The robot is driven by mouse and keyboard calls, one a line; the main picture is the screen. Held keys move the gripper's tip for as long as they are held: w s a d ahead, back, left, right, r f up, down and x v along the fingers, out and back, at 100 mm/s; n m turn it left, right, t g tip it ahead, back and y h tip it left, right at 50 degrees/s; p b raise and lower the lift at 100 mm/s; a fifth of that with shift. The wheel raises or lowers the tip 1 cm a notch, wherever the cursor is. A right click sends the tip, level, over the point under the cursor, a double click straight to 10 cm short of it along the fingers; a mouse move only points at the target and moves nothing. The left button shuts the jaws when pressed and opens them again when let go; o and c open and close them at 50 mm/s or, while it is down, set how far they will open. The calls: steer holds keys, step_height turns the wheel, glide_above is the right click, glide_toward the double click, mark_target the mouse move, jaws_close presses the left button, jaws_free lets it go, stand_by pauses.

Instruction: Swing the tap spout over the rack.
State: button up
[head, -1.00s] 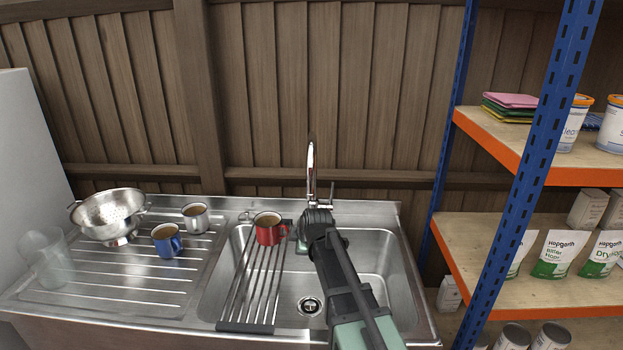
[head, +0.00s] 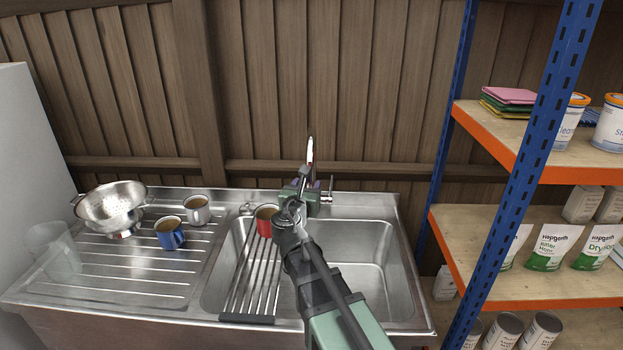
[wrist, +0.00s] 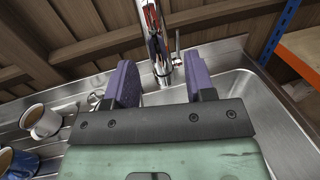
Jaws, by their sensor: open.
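The chrome tap (head: 310,152) stands upright at the back of the sink; its lower part is mostly hidden behind my gripper in the head view. In the wrist view the tap (wrist: 163,68) rises between my two purple fingers, with a red reflection on it. My gripper (head: 311,186) is open, its fingers on either side of the tap; I cannot tell whether either touches it. The dark slatted rack (head: 258,275) lies across the left part of the sink. A red mug (head: 265,226) of brown drink stands at its back end, partly hidden by my arm.
A blue mug (head: 169,236), a white mug (head: 196,212), a colander (head: 112,208) and a clear container (head: 52,250) stand on the drainer left of the sink. The right basin (head: 375,265) is empty. A blue-and-orange shelf unit (head: 495,150) stands at the right.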

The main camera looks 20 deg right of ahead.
steer(key=x, duration=0.5)
steer(key=shift+w, duration=0.1)
jaws_close()
